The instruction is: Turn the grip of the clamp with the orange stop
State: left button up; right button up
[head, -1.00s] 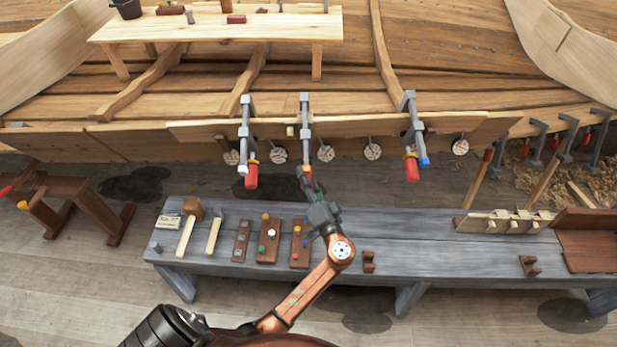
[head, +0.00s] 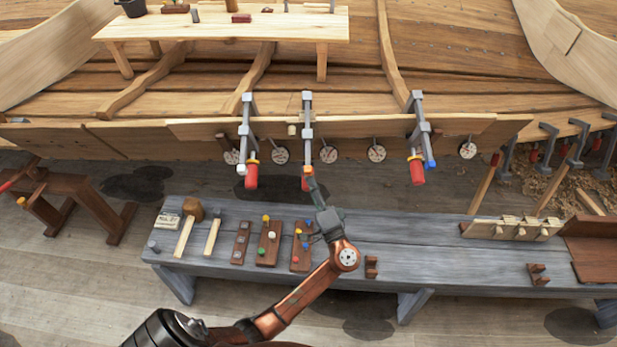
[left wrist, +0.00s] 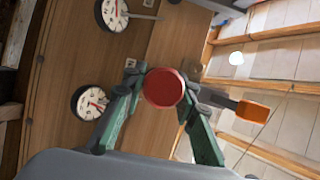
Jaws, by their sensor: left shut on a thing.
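The middle clamp (head: 307,125) hangs on the hull's plank edge, with its red grip (head: 305,183) at the lower end. In the left wrist view, the red grip (left wrist: 163,88) is seen end-on, and the orange stop (left wrist: 253,111) shows beside it on the clamp's grey bar. My left gripper (head: 310,180) comes up from below, shut on this red grip, with its green fingers on either side of it. My right gripper is not in view.
A clamp with a white stop (head: 241,169) hangs to the left and one with a blue stop (head: 430,163) to the right, both with red grips. Round dials (head: 328,154) line the plank. A grey bench (head: 420,240) with tools and pegged blocks stands below.

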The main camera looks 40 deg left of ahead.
pick_arm(q)
jog(key=shift+f, duration=0.15)
jog(key=o, duration=1.2)
jog(key=shift+c, duration=0.2)
jog(key=v, duration=1.2)
